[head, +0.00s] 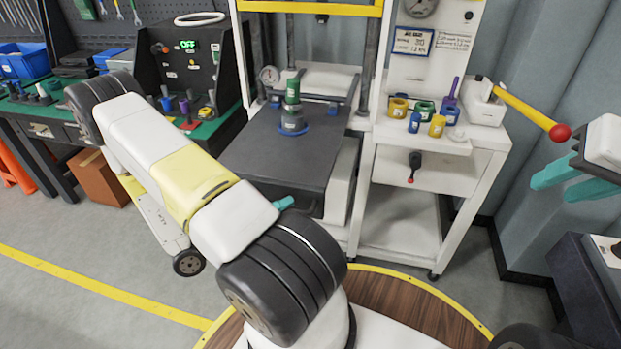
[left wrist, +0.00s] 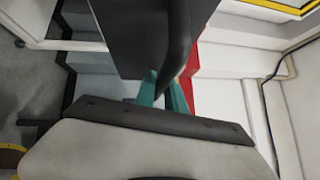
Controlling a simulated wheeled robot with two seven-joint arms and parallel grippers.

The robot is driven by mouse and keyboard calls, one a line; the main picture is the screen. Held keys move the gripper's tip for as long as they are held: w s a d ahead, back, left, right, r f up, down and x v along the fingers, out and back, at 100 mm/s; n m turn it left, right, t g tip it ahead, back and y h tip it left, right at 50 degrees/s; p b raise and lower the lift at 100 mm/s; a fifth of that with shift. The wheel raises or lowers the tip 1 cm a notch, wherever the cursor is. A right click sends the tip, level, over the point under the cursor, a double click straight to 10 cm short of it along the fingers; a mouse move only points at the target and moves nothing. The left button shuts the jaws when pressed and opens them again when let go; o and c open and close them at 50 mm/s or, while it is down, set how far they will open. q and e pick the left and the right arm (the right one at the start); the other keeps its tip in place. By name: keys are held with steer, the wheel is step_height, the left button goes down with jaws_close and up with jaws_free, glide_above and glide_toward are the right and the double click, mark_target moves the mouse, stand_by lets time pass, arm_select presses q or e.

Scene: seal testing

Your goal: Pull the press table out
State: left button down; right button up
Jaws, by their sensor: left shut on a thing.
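The press table (head: 262,157) is a dark grey plate reaching forward from between the press columns. A green and blue cylindrical part (head: 292,110) stands upright on it. My left gripper is at its front edge, mostly hidden behind my left arm, with one teal fingertip (head: 284,203) showing. In the left wrist view my left gripper (left wrist: 163,92) is shut on the dark curved handle (left wrist: 180,40) at the front of the table. My right gripper (head: 572,181) is at the right edge, its teal fingers apart and nothing between them.
A white side stand (head: 400,220) holds several coloured rings, a gauge panel and a yellow lever (head: 525,108) with a red knob. A green-topped bench (head: 40,110) with blue bins is at the left. Grey floor (head: 75,245) lies open at the front left.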

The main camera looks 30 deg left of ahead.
arm_select(q)
steer(key=shift+s, duration=0.3)
steer(key=c, duration=1.4)
jaws_free()
steer(key=shift+s, duration=0.1)
steer(key=v, duration=0.7)
steer(key=shift+s+a, duration=0.15)
steer(key=shift+s, duration=0.1)
